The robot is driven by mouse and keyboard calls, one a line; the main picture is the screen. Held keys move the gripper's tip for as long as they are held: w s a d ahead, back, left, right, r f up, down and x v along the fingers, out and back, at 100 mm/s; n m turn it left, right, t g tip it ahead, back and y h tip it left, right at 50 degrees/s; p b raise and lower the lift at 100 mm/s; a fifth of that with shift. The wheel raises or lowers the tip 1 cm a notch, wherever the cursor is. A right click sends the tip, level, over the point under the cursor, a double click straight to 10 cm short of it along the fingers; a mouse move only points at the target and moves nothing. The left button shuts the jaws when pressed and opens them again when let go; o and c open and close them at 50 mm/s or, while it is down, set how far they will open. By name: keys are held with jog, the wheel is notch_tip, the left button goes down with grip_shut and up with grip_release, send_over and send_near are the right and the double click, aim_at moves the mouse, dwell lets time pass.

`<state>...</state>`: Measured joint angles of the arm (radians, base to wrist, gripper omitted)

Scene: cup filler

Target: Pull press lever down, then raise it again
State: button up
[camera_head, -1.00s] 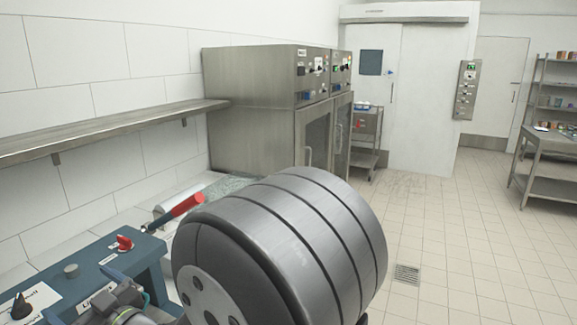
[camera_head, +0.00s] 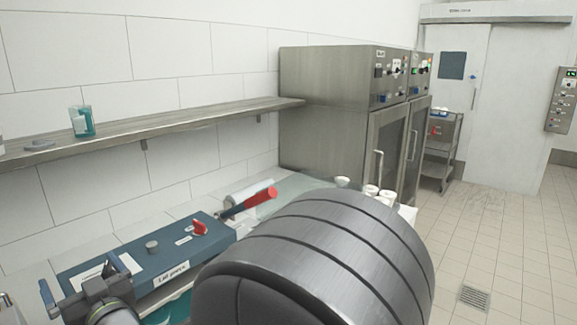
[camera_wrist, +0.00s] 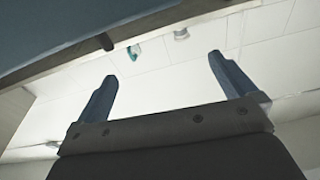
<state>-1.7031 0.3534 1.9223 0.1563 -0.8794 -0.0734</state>
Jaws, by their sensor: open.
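The press lever (camera_head: 262,197) has a red grip on a grey shaft. It sticks out up and to the right from the far end of the blue press (camera_head: 125,257), in the head view. My gripper (camera_head: 78,274) is at the lower left, in front of the near end of the press, well apart from the lever. In the wrist view my gripper (camera_wrist: 162,70) is open with nothing between its fingers. The lever is not clear in that view. My arm hides part of the press front and counter.
A red knob (camera_head: 200,228) and a grey button (camera_head: 152,246) sit on the press top. White cups (camera_head: 372,191) stand beyond my arm. A wall shelf (camera_head: 200,122) holds a teal glass (camera_head: 82,121). Steel cabinets (camera_head: 330,130) stand behind. The floor at right is clear.

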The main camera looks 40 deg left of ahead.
jog(key=shift+s, duration=0.25)
